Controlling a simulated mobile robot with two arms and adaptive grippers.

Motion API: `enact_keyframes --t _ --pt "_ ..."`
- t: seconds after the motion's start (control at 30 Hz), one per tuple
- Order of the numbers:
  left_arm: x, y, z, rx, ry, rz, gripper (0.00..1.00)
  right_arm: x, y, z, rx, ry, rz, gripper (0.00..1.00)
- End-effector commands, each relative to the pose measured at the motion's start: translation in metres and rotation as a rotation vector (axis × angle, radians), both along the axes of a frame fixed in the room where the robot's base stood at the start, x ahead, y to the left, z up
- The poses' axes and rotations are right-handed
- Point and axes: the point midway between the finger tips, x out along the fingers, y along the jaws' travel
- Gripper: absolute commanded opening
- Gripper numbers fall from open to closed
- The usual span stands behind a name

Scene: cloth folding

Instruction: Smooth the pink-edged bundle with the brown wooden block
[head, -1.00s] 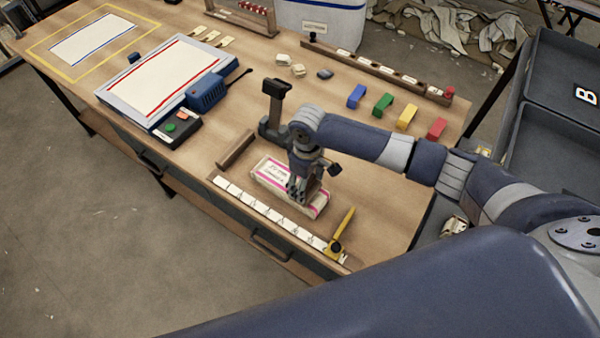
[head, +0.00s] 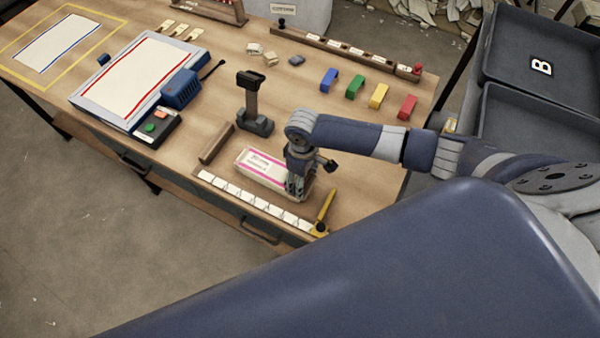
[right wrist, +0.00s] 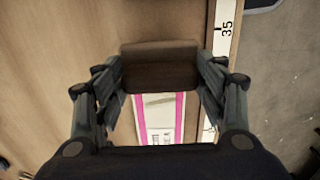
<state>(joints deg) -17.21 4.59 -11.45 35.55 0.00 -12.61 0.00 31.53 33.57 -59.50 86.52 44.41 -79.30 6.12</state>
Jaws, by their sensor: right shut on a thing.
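The pink-edged bundle (head: 257,164) is a flat cream packet with printed text and magenta stripes, lying on the table. My right gripper (head: 298,192) is over its right end in the head view. In the right wrist view the gripper (right wrist: 160,80) is shut on the brown wooden block (right wrist: 160,54). The block lies across one end of the bundle (right wrist: 160,112) and hides that end. I cannot tell whether it presses on it. In the head view the block is mostly hidden by the gripper. My left gripper is not in view.
A marked ruler strip (head: 255,201) with a yellow pointer (head: 325,212) runs along the near edge. A brown wooden bar (head: 217,143) and a dark stand (head: 254,110) are beside the bundle. Coloured blocks (head: 355,87) stand farther back. Dark bins (head: 520,100) are at right.

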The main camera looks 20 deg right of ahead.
Motion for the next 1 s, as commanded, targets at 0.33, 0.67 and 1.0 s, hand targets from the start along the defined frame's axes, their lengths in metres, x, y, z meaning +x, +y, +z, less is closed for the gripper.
enact_keyframes --t 0.33,0.67,1.0 --pt "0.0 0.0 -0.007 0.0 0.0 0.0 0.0 0.02 0.016 -0.003 0.003 0.001 0.002 0.39" --pt "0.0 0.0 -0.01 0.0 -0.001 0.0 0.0 0.033 0.025 -0.001 0.002 0.002 0.001 0.39" --pt "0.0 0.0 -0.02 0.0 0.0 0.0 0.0 0.057 0.04 0.0 0.002 0.0 0.001 0.39"
